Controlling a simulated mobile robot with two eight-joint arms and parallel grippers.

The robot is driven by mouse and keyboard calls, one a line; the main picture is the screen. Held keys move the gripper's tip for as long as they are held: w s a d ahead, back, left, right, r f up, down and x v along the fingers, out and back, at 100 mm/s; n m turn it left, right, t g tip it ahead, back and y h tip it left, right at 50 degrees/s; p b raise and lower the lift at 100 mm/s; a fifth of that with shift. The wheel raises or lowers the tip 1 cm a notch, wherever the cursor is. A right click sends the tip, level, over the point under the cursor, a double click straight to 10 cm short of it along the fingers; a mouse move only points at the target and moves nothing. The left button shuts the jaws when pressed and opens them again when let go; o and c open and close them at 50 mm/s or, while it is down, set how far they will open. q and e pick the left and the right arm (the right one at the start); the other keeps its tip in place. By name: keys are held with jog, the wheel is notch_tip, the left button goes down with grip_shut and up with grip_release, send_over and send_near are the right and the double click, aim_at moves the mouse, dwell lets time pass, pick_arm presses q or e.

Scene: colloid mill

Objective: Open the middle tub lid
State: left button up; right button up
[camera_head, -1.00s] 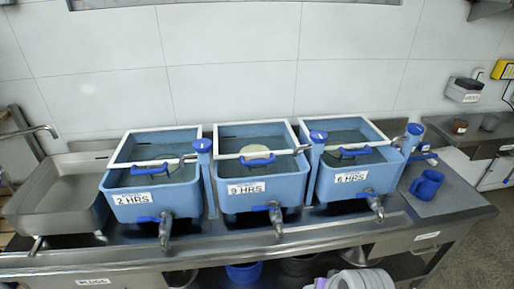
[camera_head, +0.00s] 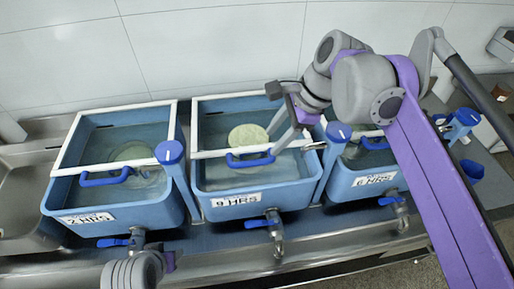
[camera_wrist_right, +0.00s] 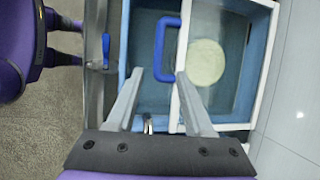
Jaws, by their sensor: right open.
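The middle tub (camera_head: 205,185) is blue, labelled "9 HRS", with a white-edged, see-through lid (camera_head: 230,97) lying flat on top. A blue lid handle (camera_head: 252,160) is at its front; it also shows in the right wrist view (camera_wrist_right: 159,50). My right gripper (camera_head: 290,120) is open and empty above the tub. In the right wrist view its fingertips (camera_wrist_right: 159,75) are apart, with the handle just beyond and between them; contact cannot be told. My left arm shows at the bottom left of the head view; purple-and-dark prongs (camera_wrist_right: 66,40) in the wrist view seem to be my left gripper, opening unclear.
A tub labelled "2 HRS" (camera_head: 170,215) stands left and one with a similar label (camera_head: 345,188) stands right, partly behind my right arm. Blue posts (camera_head: 170,152) stand between tubs. Taps (camera_head: 276,230) jut forward. The wall is close behind.

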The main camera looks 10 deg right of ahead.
aim_at(256, 161)
jog(key=x, duration=0.9)
jog(key=shift+a+f+b, duration=0.15)
jog(key=shift+f+b, duration=0.15)
jog(key=shift+f, duration=0.05)
grip_shut()
dwell(0.9)
